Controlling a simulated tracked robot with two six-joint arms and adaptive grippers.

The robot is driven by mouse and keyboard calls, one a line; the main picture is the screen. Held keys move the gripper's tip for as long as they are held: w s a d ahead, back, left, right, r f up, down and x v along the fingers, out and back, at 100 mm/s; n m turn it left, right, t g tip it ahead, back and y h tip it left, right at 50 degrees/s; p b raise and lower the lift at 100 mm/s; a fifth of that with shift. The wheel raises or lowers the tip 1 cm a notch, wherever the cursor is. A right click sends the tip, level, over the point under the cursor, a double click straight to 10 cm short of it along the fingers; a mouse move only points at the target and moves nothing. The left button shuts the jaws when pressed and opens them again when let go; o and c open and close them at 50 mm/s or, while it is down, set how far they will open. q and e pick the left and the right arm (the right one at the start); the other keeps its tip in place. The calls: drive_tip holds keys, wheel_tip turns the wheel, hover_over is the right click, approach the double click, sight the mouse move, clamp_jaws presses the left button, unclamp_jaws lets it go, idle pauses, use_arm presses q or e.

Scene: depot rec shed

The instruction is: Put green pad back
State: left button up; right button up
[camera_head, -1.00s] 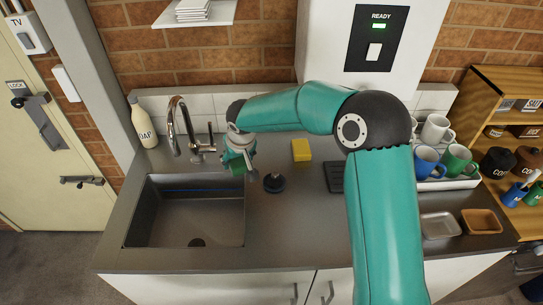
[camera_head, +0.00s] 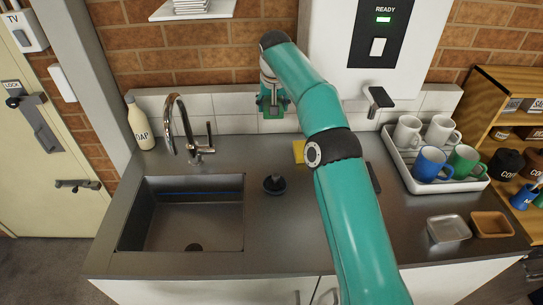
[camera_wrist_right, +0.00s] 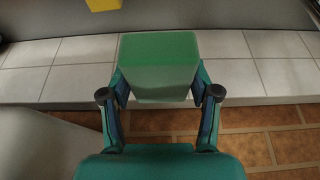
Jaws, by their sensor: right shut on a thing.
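The green pad (camera_wrist_right: 158,65) is a block held between the fingers of my right gripper (camera_wrist_right: 158,92) in the wrist view. In the head view my right gripper (camera_head: 273,104) is raised above the back of the counter, in front of the white tiles and brick wall. The pad is small and partly hidden by the fingers there. A yellow pad (camera_head: 298,151) lies on the counter near the wall, partly behind my right arm. Its edge also shows at the top of the wrist view (camera_wrist_right: 103,4). My left gripper is not in view.
The sink (camera_head: 190,222) with its tap (camera_head: 185,130) is at the left. A black sink plug (camera_head: 274,184) stands on the counter. A white tray (camera_head: 440,184) of mugs, a metal dish (camera_head: 448,229) and a brown dish (camera_head: 491,224) are at the right. The counter's middle front is mostly clear.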

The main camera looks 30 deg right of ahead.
drive_tip(key=b, duration=0.1)
hover_over(272, 154)
drive_tip(key=s, duration=0.1)
drive_tip(key=f, duration=1.2)
drive_tip(key=shift+a+f, duration=0.2)
drive_tip(key=shift+f, duration=2.75)
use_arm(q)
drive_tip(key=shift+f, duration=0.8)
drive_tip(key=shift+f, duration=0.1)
use_arm(e)
drive_tip(key=o, duration=1.2)
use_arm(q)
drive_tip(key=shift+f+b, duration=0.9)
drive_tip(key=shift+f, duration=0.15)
use_arm(e)
drive_tip(key=shift+v, duration=6.05)
